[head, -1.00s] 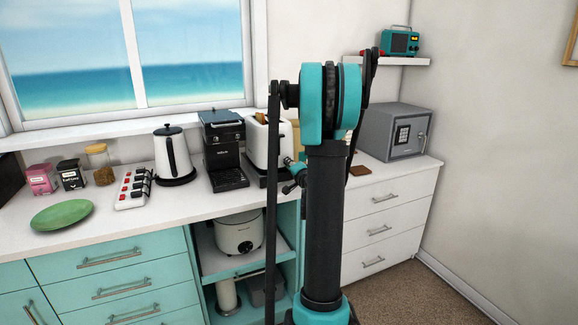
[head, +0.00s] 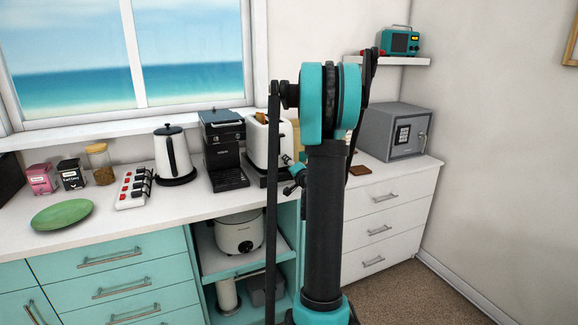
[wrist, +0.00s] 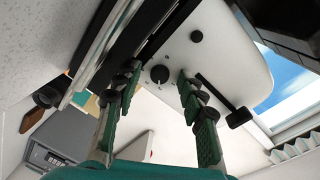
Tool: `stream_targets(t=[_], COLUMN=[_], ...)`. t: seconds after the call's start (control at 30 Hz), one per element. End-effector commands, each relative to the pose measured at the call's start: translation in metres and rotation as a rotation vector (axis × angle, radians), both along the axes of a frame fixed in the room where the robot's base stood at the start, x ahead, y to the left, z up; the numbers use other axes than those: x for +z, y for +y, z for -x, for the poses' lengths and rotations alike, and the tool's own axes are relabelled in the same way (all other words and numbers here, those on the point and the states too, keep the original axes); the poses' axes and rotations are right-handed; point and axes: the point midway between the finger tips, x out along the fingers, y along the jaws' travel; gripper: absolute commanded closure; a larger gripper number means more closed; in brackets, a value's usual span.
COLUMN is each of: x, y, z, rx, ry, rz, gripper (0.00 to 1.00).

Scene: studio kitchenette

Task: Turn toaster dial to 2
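The white toaster (head: 262,143) stands on the counter in the head view, with toast-coloured slices showing at its top. Its white end face (wrist: 222,65) fills the upper middle of the wrist view. The small dark round dial (wrist: 159,74) is on that face, with a light mark on it. The setting it points at is too small to read. My gripper (wrist: 159,73) is open, with one green finger on each side of the dial and visible gaps between. Whether the tips reach the dial's depth I cannot tell. In the head view, my gripper is partly hidden behind my arm.
A black coffee machine (head: 222,150) stands left of the toaster. A grey safe (head: 396,132) stands to the right on the counter.

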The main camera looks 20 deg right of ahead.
Motion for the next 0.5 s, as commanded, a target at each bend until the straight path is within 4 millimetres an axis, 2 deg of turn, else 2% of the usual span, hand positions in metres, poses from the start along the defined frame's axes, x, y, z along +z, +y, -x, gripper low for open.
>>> stream_targets(t=[0.27, 0.37, 0.5], x=[0.000, 0.001, 0.003], y=[0.000, 0.000, -0.001], z=[0.002, 0.010, 0.034], rx=[-0.001, -0.001, -0.003], ry=[-0.001, -0.001, -0.001], rz=[-0.001, -0.001, -0.002], gripper=[0.59, 0.59, 0.59])
